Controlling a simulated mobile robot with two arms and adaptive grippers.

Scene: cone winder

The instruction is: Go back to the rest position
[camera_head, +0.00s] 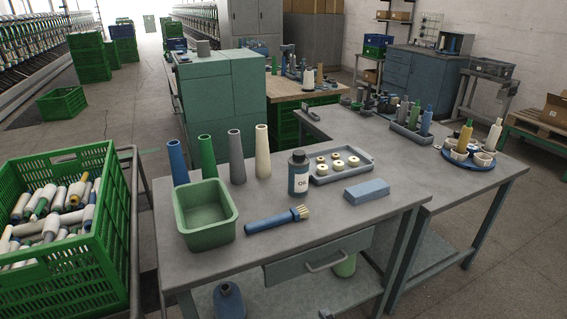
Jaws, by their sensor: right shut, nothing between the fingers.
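Only a small grey tip of my right gripper (326,314) shows at the bottom edge, low in front of the workbench (330,225). It is shut and empty, apart from everything on the bench. My left gripper is out of view. On the bench stand a green bin (205,213), a dark oil bottle (298,173), a blue-handled brush (276,220), a blue block (367,190) and a grey tray (342,167) with several pale rings. Blue (177,160), green (207,157), grey (236,156) and cream (263,151) cones stand upright at the back left.
A green crate (60,262) full of yarn cones stands at the left. A drawer (318,259) with a handle faces front under the bench. A second table (440,175) holds bottles and a blue round tray (471,161). The bench's front strip is clear.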

